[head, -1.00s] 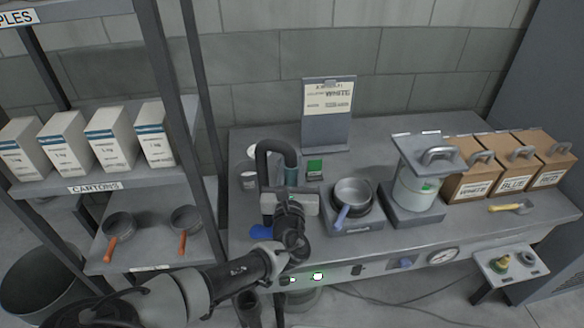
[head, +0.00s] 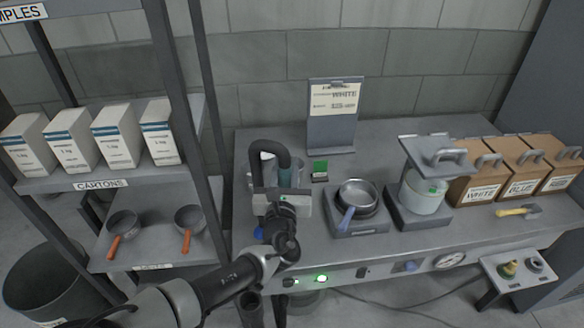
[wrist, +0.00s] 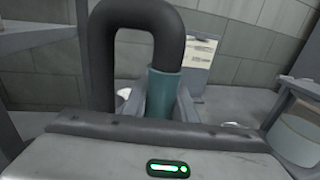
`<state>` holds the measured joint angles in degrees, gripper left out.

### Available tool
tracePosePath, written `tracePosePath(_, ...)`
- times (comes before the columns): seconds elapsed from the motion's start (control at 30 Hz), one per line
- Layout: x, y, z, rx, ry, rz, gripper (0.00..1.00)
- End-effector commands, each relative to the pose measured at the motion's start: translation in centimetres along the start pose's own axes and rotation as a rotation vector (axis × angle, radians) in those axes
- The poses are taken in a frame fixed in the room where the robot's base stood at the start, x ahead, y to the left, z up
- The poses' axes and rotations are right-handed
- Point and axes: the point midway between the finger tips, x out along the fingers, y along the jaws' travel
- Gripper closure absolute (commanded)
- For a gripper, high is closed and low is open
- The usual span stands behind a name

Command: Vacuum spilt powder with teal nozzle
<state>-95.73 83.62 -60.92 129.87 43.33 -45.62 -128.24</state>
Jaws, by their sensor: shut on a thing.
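The teal nozzle (head: 290,174) is at the left end of the bench, with a thick black hose (head: 268,146) arching from its top. My gripper (head: 284,186) is shut on the nozzle. In the wrist view the teal nozzle (wrist: 163,92) stands roughly upright between the fingers, and the black hose (wrist: 103,70) loops over to the left. The nozzle's lower end is hidden behind my gripper body. A small white patch (wrist: 124,93) shows left of the nozzle; I cannot tell whether it is powder or a dish. No spilt powder is clearly visible.
A hot-plate-like stand (head: 354,226) holds a pan (head: 357,194). Right of it are a lidded pale pot (head: 424,197), labelled boxes (head: 480,190) and a yellow-handled scoop (head: 512,211). A sign (head: 332,128) stands behind. A shelf post (head: 171,100) rises close on the left.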

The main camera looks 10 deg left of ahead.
Motion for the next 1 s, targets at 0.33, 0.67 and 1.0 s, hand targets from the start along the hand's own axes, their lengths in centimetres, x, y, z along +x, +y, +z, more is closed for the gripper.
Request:
tracePosePath(0.33, -0.4, 2.0, 0.0, 0.001, -0.002, 0.002, 1.00)
tracePosePath(0.67, -0.7, 3.8, 0.0, 0.002, -0.003, 0.002, 1.00)
tracePosePath(1.0, -1.1, 5.6, 0.0, 0.002, -0.003, 0.002, 1.00)
